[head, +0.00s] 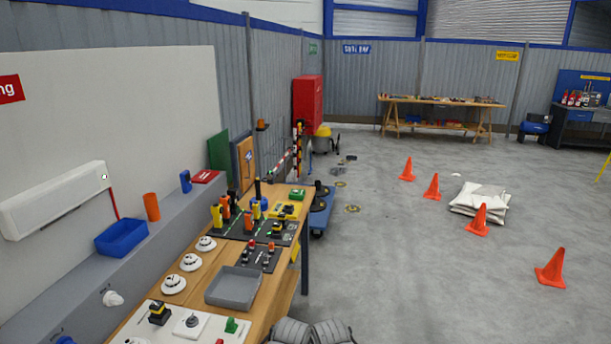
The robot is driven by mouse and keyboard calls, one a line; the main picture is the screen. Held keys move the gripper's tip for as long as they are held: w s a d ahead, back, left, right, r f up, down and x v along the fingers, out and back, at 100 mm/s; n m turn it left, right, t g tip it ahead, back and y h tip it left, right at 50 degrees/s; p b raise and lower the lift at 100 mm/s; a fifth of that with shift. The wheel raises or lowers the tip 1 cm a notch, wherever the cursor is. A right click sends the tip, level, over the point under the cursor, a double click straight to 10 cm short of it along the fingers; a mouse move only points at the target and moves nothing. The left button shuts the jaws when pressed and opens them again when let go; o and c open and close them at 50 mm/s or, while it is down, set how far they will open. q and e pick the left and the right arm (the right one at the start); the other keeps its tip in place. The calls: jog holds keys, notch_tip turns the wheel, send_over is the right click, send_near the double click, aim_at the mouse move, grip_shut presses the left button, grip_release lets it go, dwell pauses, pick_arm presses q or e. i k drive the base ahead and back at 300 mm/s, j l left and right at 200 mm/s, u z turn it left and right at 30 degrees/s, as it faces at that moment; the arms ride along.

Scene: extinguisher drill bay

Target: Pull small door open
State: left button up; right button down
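A small brown door-like panel (246,165) in a grey-blue frame stands beyond the far end of the workbench, near the left wall. A small blue sign is on it. It is far off and seen at a slant, so I cannot tell whether it is shut or ajar, and no handle can be made out. A dark green panel (218,153) stands just left of it.
A wooden workbench (283,284) with a grey tray (233,287), detectors and switches runs along the left. A blue cart (320,213) stands at its far end. Orange cones (550,268) and white sacks (480,198) are on the right. The grey floor between is mostly clear.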

aim_at(246, 149)
jog(key=i+z, duration=0.35)
jog(key=i, duration=1.3)
jog(key=i+u, duration=0.1)
jog(key=i, duration=0.5)
jog(key=i+l+u, duration=0.1)
jog(key=i, duration=0.45)
jog(key=i+l+u, duration=0.15)
jog(key=i, duration=0.45)
jog(key=i+l+u, duration=0.2)
jog(key=i, duration=0.1)
